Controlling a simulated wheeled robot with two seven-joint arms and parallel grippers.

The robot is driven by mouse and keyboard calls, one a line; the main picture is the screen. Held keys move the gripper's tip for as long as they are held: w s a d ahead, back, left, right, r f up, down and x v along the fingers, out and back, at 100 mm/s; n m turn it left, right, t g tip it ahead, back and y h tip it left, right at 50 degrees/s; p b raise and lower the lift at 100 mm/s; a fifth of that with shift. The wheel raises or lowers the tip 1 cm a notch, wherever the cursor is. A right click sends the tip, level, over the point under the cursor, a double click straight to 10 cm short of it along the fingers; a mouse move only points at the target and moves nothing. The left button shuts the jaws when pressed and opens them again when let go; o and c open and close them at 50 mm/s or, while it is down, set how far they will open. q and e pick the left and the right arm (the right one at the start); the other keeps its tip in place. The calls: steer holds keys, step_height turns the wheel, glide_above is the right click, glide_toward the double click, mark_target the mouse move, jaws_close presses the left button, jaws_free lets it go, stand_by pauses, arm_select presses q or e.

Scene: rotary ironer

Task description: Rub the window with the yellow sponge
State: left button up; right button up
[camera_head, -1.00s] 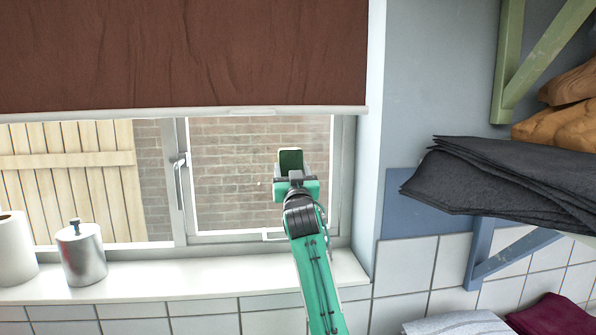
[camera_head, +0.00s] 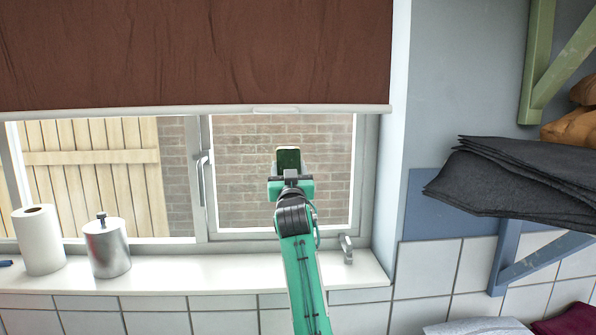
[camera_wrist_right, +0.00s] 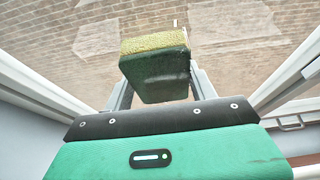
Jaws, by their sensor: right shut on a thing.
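The window (camera_head: 243,205) has a right pane looking onto a brick wall, in a pale frame. My right gripper (camera_head: 290,178) is in front of this pane, shut on the sponge (camera_head: 288,158). The sponge shows its dark green face in the head view. In the right wrist view the sponge (camera_wrist_right: 155,42) has a yellow layer along its far edge and a dark green pad toward me. The right gripper's fingers (camera_wrist_right: 160,85) hold it from both sides. Pale patches (camera_wrist_right: 100,36) show on the glass beside it. I cannot tell whether the sponge touches the glass. My left gripper is out of view.
A brown blind (camera_head: 190,55) hangs over the window's top. A paper roll (camera_head: 38,240) and a metal canister (camera_head: 107,250) stand on the white sill (camera_head: 200,275). A metal fitting (camera_head: 346,250) is at the sill's right. Dark folded cloths (camera_head: 515,180) lie on the right shelf.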

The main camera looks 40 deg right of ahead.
steer(key=shift+w+a, duration=0.5)
steer(key=shift+a, duration=0.05)
steer(key=shift+s, duration=0.15)
steer(key=shift+s+a, duration=0.95)
steer(key=shift+s, duration=0.2)
steer(key=shift+s+a, duration=0.95)
steer(key=shift+s, duration=0.15)
steer(key=shift+s+a+p, duration=0.45)
steer(key=shift+s+a, duration=0.5)
steer(key=shift+s, duration=0.2)
steer(key=shift+f, duration=0.1)
